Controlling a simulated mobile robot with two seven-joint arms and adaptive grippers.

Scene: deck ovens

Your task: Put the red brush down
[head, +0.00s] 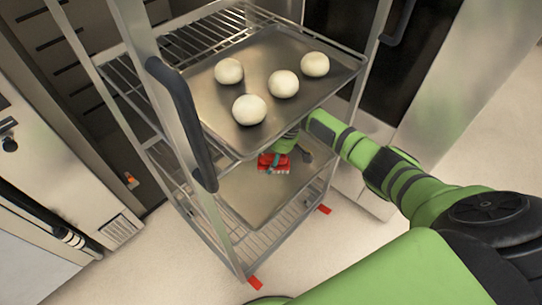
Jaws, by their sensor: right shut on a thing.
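The red brush (274,166) shows small and partly covered between the upper and lower levels of the wheeled rack, with pale bristles along its lower edge. My right gripper (277,158) reaches in from the right under the upper tray and is shut on the brush. The upper tray's edge and my own arm hide part of the gripper. The brush appears over the lower tray (243,196); I cannot tell whether it touches it. My left gripper is not in view.
The upper tray (212,103) carries several white dough balls (284,84) just above my right gripper. The rack's metal posts (165,95) and black handle (181,115) stand at left. Ovens stand behind and at left. The floor (150,265) in front is clear.

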